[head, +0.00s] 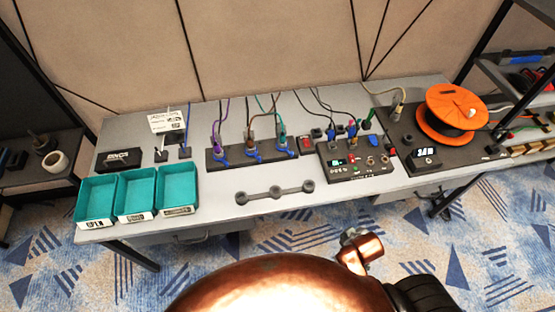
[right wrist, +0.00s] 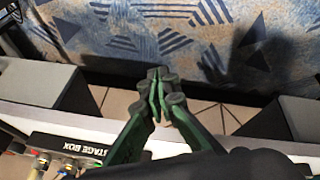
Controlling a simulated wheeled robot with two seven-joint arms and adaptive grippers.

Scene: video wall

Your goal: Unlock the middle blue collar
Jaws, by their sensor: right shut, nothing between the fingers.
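Three blue collars sit in a row on a dark connector block (head: 214,165) at the back middle of the table in the head view. The middle blue collar (head: 253,155) is at the foot of a brown cable, between the left collar (head: 223,157) with a purple cable and the right collar (head: 283,152) with a green cable. My right gripper (right wrist: 157,75) shows in the right wrist view with its green fingers together and empty, away from the collars. Whether the collar is locked is too small to tell. My left gripper is not in view.
Three teal bins (head: 95,197) stand at the table's left. A grey bar with round knobs (head: 274,193) lies in front of the block. A control box (head: 352,165) and an orange cable reel (head: 452,108) stand to the right. A stage box (right wrist: 75,147) shows in the wrist view.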

